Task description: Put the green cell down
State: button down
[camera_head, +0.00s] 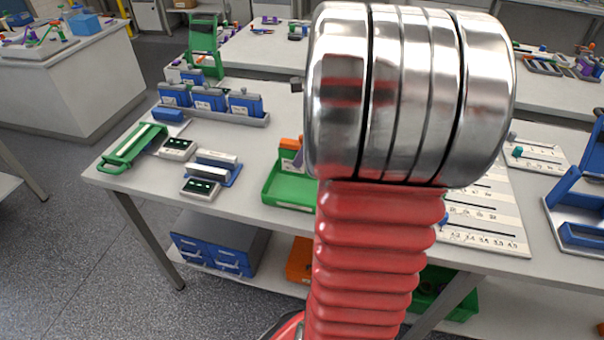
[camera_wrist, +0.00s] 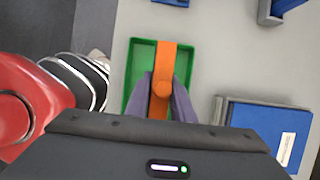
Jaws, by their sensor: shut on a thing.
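In the wrist view, my gripper (camera_wrist: 161,92) has its two purple-grey fingers closed on an orange piece (camera_wrist: 164,58) with a rounded end. The piece is over the green tray (camera_wrist: 129,66), and I cannot tell whether it touches the tray floor. I make out no green cell between the fingers. In the head view the green tray (camera_head: 284,190) stands near the bench's front edge, partly behind my arm. An orange piece (camera_head: 290,143) shows above it, with a bit of purple beside it. My arm hides most of my gripper there.
Blue units (camera_head: 208,100) stand in a grey rack at the back left. A marked white board (camera_head: 490,215) and a blue fixture (camera_head: 580,200) are at the right.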

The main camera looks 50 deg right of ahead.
jog(key=shift+f, duration=1.1)
jog(key=shift+f, duration=1.9)
jog(key=shift+f, duration=0.1)
jog(key=c, duration=1.5)
grip_release()
jog(key=shift+c, duration=0.2)
jog(key=v, duration=1.2)
jog(key=shift+s, duration=0.1)
